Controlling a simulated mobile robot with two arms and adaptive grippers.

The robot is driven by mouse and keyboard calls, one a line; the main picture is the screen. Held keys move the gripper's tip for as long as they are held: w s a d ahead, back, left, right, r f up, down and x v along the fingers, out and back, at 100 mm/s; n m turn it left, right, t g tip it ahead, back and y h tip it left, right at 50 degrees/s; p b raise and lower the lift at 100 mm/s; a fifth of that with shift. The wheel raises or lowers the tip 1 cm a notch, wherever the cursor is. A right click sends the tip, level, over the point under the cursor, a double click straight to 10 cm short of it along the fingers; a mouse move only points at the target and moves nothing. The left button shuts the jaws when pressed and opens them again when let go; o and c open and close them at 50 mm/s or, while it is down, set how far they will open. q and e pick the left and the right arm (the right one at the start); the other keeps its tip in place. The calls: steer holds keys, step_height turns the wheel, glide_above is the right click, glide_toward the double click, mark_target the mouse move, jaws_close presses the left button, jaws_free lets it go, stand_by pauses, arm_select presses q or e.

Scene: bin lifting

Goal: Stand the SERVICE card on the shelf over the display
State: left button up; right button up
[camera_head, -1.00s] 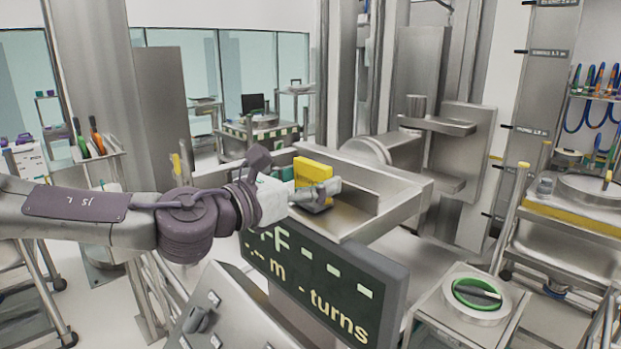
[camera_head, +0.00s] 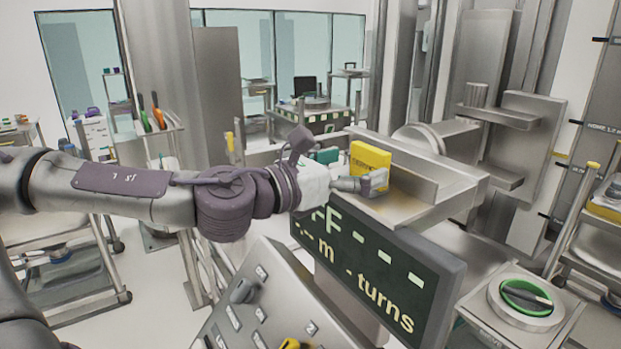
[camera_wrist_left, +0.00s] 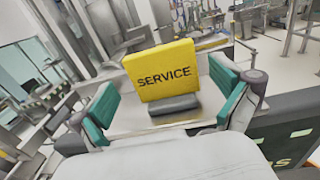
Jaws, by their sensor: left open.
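The yellow SERVICE card (camera_head: 371,158) stands upright on the metal shelf (camera_head: 428,211) over the dark display (camera_head: 385,270). In the left wrist view the card (camera_wrist_left: 160,72) faces me with its lettering readable, on a small grey foot (camera_wrist_left: 175,106). My left gripper (camera_head: 350,170) is at the shelf's left end, its fingers to either side of the card. In the wrist view the teal pads of the gripper (camera_wrist_left: 165,92) are wide apart, with visible gaps to the card. My right gripper is not in view.
A sloped control panel (camera_head: 262,300) with knobs stands below and left of the display. A round dial with a green ring (camera_head: 527,296) sits at the lower right. The shelf has raised metal walls behind the card. Its right part is bare.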

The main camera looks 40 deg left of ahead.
arm_select(q)
steer(key=shift+b+v, duration=0.3)
steer(key=shift+v, duration=1.25)
steer(key=shift+s, duration=0.25)
steer(key=b, duration=0.7)
glide_toward(365, 163)
steer(key=shift+s+a, duration=0.3)
steer(key=shift+s, duration=0.35)
